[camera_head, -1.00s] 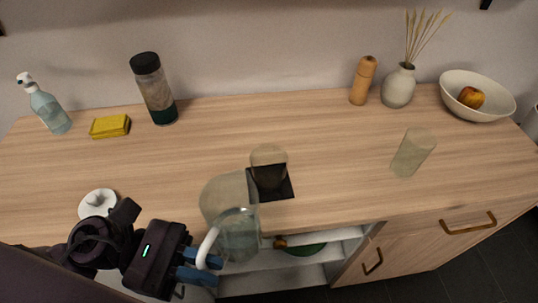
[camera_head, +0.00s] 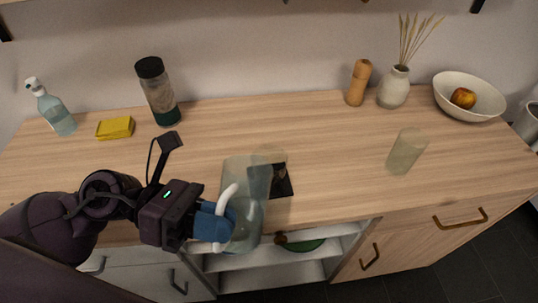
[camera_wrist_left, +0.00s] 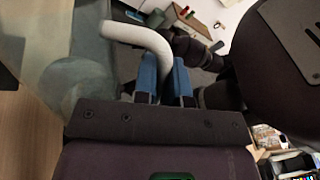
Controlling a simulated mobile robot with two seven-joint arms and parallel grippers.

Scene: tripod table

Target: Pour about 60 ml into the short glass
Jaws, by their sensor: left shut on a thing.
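A clear pitcher (camera_head: 246,205) hangs at the counter's front edge, roughly upright. My left gripper (camera_head: 215,223) is shut on its white handle (camera_head: 228,195). In the left wrist view the blue fingers (camera_wrist_left: 163,78) are at the handle (camera_wrist_left: 140,36), and the pitcher body (camera_wrist_left: 88,45) is at left. The short glass (camera_head: 277,157) stands on a dark square coaster (camera_head: 285,188). The pitcher's upper part overlaps the glass in the head view, so its lower left is seen poorly. I cannot make out the liquid level in either. My right gripper is not in view.
A taller glass (camera_head: 407,151) stands to the right on the wooden counter (camera_head: 335,150). Along the back are a spray bottle (camera_head: 52,108), yellow sponge (camera_head: 115,127), dark-lidded jar (camera_head: 158,92), wooden mill (camera_head: 359,83), vase (camera_head: 394,88) and fruit bowl (camera_head: 470,100). An open shelf (camera_head: 275,262) lies below.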

